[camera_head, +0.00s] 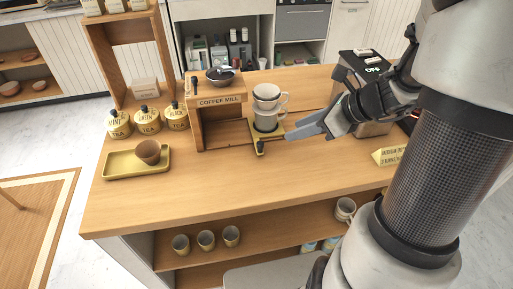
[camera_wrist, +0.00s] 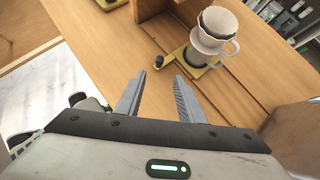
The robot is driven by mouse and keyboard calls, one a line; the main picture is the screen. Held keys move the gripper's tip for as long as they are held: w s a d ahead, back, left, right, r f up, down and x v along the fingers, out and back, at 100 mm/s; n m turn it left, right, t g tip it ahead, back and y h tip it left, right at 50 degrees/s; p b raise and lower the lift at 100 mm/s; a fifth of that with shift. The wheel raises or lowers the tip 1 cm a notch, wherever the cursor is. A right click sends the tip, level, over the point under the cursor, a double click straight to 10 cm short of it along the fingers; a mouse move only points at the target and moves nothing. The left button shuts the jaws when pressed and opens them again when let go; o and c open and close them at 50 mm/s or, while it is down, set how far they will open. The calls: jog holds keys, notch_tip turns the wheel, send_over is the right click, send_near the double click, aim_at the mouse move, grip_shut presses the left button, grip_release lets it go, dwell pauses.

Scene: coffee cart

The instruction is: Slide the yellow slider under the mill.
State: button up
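The yellow slider (camera_head: 254,131) sticks out to the right of the wooden coffee mill (camera_head: 219,102), with a dark knob (camera_head: 260,147) at its front end. A white mug (camera_head: 266,121) with a white dripper (camera_head: 266,94) on top stands on the slider. The slider (camera_wrist: 183,57), its knob (camera_wrist: 159,62) and the mug (camera_wrist: 206,48) also show in the wrist view. My gripper (camera_wrist: 160,79) is open and empty, its fingertips just short of the knob and apart from it. In the head view my gripper (camera_head: 303,131) is right of the slider.
A yellow tray (camera_head: 116,173) with a brown cup (camera_head: 148,152) lies at the left, near several yellow tea canisters (camera_head: 119,124). A dark machine (camera_head: 363,66) stands behind my arm. A yellow sign (camera_head: 388,155) is at the right. The front counter is clear.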

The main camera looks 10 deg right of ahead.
aim_at(261, 143)
jog(key=b+x, duration=0.3)
jog(key=x, duration=1.4)
grip_shut()
